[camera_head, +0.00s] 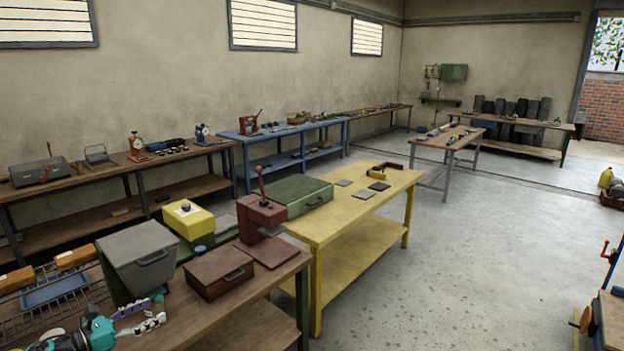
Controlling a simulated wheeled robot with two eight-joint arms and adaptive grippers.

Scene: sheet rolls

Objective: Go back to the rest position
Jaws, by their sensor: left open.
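My left gripper (142,316) is at the bottom left of the head view, at the end of a teal and dark arm. Its two pale, jointed fingers point right and are spread apart, with nothing seen between them. It is over the front wooden bench (190,318), just in front of a green bin with a grey lid (138,248). I cannot tell whether it touches the bench top. My right gripper is not in view.
A brown box (219,272), a red lever press (262,215) and a yellow device (188,220) stand close to the left gripper. A wire rack (35,318) lies left. A yellow table (335,215) stands beyond. The floor (470,265) to the right is clear.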

